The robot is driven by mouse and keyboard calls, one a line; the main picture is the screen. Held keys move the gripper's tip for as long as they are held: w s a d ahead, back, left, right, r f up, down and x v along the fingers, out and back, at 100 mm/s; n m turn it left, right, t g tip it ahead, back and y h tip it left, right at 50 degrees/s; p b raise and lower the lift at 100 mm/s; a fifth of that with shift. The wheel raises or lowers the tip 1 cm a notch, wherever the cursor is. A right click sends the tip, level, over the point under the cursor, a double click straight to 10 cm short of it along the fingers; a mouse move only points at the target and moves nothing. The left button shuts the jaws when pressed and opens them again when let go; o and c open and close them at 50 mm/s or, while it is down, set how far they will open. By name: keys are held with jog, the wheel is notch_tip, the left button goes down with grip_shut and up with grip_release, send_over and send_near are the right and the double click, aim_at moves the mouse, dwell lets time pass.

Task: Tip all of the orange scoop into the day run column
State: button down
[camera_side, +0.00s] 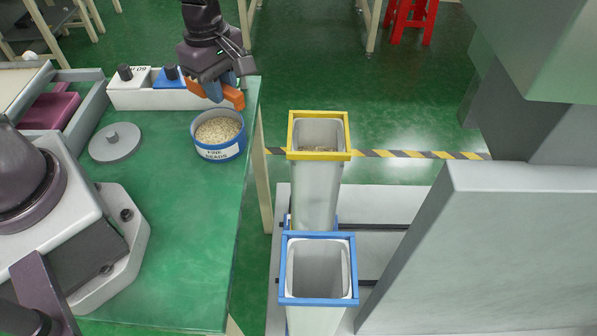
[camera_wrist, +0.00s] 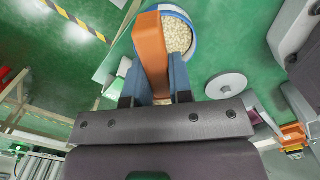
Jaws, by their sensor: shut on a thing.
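My gripper (camera_side: 214,88) is shut on the orange scoop (camera_side: 232,97), its blue fingers on either side of it. The scoop also shows in the wrist view (camera_wrist: 150,45), pointing away from the gripper. It is above the far edge of a blue tub (camera_side: 219,149) of pale beads. The scoop's contents are hidden. Two tall columns stand right of the table: a yellow-rimmed column (camera_side: 319,156) with some brownish material inside, and a nearer blue-rimmed column (camera_side: 318,299) that looks empty inside. I cannot read which is the day run column.
A grey round lid (camera_side: 115,142) lies left of the tub. A white holder (camera_side: 150,100) with white and blue blocks stands behind it. A gap lies between the green table's right edge (camera_side: 238,215) and the columns. A large grey machine panel (camera_side: 470,250) stands at the right.

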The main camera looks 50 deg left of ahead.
jog(key=w+d+r+m, duration=0.2)
jog(key=w+d+m, duration=0.15)
jog(key=d, duration=0.75)
jog(key=w+d+r+m, duration=0.2)
jog(key=w+d, duration=0.2)
jog(key=d, duration=0.7)
jog(key=a+g+h, duration=0.1)
jog(key=h, duration=0.3)
jog(key=w+a+r+g+h, duration=0.1)
jog(key=a+h, duration=0.1)
jog(key=h, duration=0.2)
jog(key=a+r+g+h, duration=0.1)
jog(key=h, duration=0.3)
jog(key=shift+w+a+r+n+g, duration=0.15)
jog(key=shift+r+n+g, duration=0.05)
jog(key=shift+n+g, duration=0.15)
